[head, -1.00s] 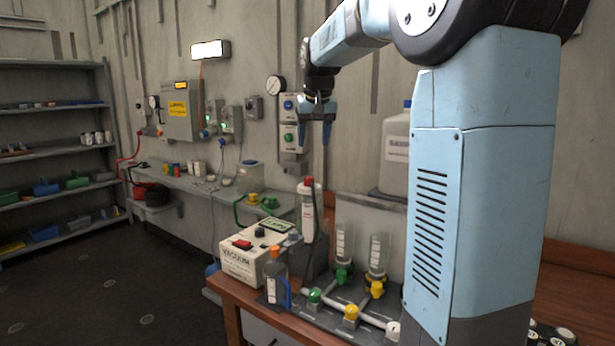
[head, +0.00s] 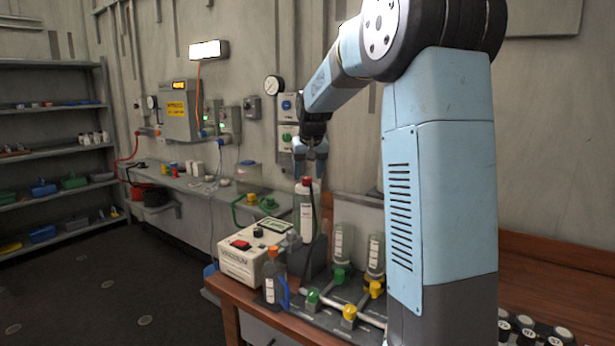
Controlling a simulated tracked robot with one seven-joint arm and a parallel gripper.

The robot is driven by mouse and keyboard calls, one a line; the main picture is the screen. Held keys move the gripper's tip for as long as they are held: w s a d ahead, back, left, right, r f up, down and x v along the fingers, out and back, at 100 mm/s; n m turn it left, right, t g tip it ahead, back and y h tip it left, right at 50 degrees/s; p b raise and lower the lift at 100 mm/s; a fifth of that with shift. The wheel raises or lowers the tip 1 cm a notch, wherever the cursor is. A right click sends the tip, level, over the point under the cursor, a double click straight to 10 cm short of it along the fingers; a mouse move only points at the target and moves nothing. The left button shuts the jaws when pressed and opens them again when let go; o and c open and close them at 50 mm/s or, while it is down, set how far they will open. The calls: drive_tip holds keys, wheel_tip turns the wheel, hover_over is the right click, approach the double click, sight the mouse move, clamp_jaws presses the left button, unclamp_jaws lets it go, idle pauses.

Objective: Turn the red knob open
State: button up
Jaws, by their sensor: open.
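My gripper (head: 309,174) is open and points down, with its fingertips just above or around a red top (head: 307,182) on an upright white cylinder (head: 306,215). I cannot tell whether the fingers straddle the red top or are in front of it, and no contact is clear. This red top may be the red knob. A green knob (head: 312,297) and a yellow knob (head: 349,312) sit on the white pipe at the front of the bench. My arm hides the right end of that pipe.
A white vacuum box (head: 241,262) with a small red switch and an orange-capped bottle (head: 274,280) stand left of the cylinder. Clear tubes (head: 341,245) on green and yellow fittings stand to its right. A wall panel (head: 287,130) is behind my gripper. The floor at left is clear.

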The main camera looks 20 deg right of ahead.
drive_tip(key=shift+x, duration=0.85)
drive_tip(key=c, duration=1)
